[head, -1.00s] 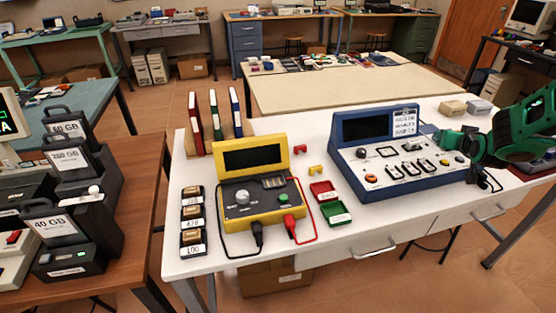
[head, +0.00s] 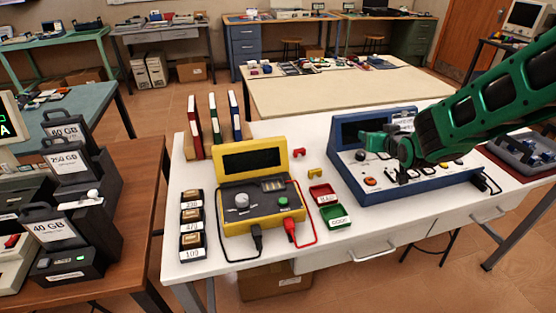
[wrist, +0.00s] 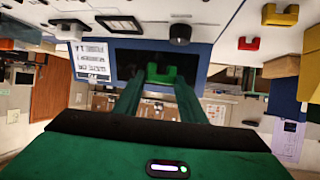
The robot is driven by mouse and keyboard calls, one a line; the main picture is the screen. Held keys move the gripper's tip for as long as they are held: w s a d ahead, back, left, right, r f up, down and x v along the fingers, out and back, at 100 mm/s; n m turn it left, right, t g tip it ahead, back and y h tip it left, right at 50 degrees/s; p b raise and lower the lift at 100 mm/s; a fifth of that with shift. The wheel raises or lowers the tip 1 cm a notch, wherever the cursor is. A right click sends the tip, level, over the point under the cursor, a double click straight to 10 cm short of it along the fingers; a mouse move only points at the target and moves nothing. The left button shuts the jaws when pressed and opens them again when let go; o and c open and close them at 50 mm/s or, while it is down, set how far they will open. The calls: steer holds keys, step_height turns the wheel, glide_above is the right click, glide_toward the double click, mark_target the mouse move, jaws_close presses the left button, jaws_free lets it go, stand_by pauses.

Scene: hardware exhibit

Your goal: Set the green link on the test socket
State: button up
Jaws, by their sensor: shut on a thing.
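My gripper (head: 366,144) is over the left part of the blue console (head: 345,183), in front of its dark screen. In the wrist view my gripper (wrist: 159,84) is shut on the green link (wrist: 163,75), a small U-shaped piece between the fingertips. In the head view the link is hard to tell from the green fingers. The yellow tester (head: 232,222) stands to the left, apart from my gripper. A pale slotted block (head: 273,185) on its panel may be the test socket; I cannot tell for sure.
A red link (head: 299,152) and a yellow link (head: 313,174) lie between tester and console. Red (head: 322,188) and green (head: 334,223) trays stand at the front. Labelled blocks (head: 191,222) and upright binders (head: 214,120) are at left. Leads loop at the tester's front.

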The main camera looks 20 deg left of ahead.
steer(key=s+a+n+g+y, duration=0.1)
steer(key=s+a+n+y, duration=0.1)
steer(key=s+a, duration=0.45)
steer(key=s+a+n+y, duration=0.1)
steer(key=s+a, duration=0.3)
steer(key=a, duration=0.5)
steer(key=n+g+y, duration=0.2)
glide_above(276, 189)
steer(key=w, duration=0.1)
steer(key=shift+a+r, duration=0.15)
steer(key=shift+f, duration=2.65)
steer(key=shift+s, duration=0.2)
steer(key=shift+f, duration=0.6)
steer(key=o, duration=0.8)
steer(key=shift+c, duration=0.2)
